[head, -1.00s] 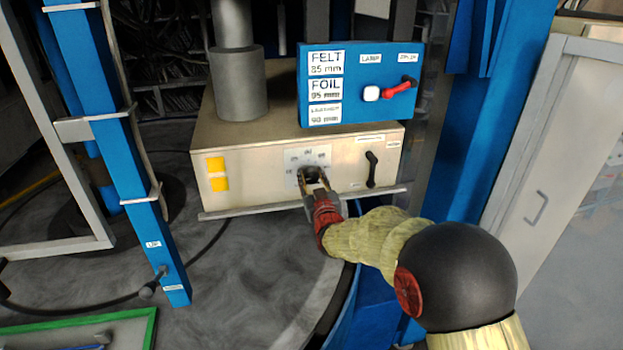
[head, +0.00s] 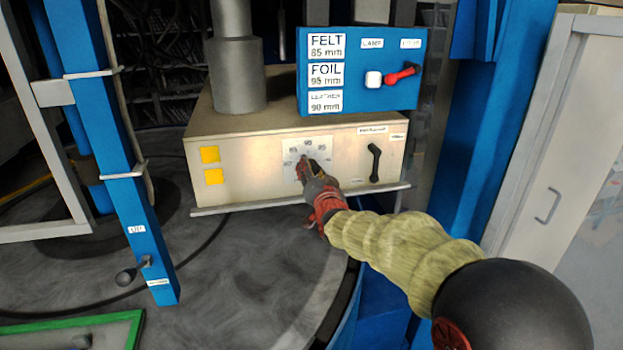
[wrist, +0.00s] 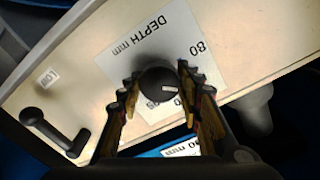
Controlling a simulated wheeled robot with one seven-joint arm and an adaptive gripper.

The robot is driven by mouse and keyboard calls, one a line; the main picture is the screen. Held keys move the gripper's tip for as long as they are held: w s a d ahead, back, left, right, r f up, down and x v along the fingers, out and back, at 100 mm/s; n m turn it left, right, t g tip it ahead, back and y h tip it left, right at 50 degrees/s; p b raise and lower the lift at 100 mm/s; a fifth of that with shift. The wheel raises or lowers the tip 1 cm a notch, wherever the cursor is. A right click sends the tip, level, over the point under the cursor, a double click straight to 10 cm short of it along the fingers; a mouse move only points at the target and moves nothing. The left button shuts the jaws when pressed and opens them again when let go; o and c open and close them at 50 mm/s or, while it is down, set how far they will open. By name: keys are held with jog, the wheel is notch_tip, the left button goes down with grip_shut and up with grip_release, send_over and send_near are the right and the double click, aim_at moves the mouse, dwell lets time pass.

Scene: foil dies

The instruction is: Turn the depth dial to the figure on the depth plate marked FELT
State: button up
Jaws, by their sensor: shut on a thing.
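The depth dial (wrist: 157,84) is a dark round knob with a short white mark, which points to the right in the wrist view. It sits on the white depth plate (wrist: 150,45), lettered DEPTH mm, with an 80 visible; the gripper hides some of its figures. The plate also shows on the cream box front in the head view (head: 325,142). My gripper (wrist: 158,90) is shut on the dial, one finger on each side. It also shows in the head view (head: 307,172), where it hides the dial. The FELT label (head: 326,46) on the blue panel reads 85 mm.
The blue panel (head: 350,105) also lists FOIL 95 mm and LEATHER 90 mm, with a white lamp (head: 373,79) and a red switch (head: 400,75). A black handle (head: 375,163) is right of the dial. Two yellow squares (head: 210,155) are at left.

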jog(key=shift+m+b, duration=0.45)
jog(key=shift+m, duration=0.15)
jog(key=o, duration=1.2)
jog(key=shift+c, duration=0.2)
jog(key=v, duration=1.2)
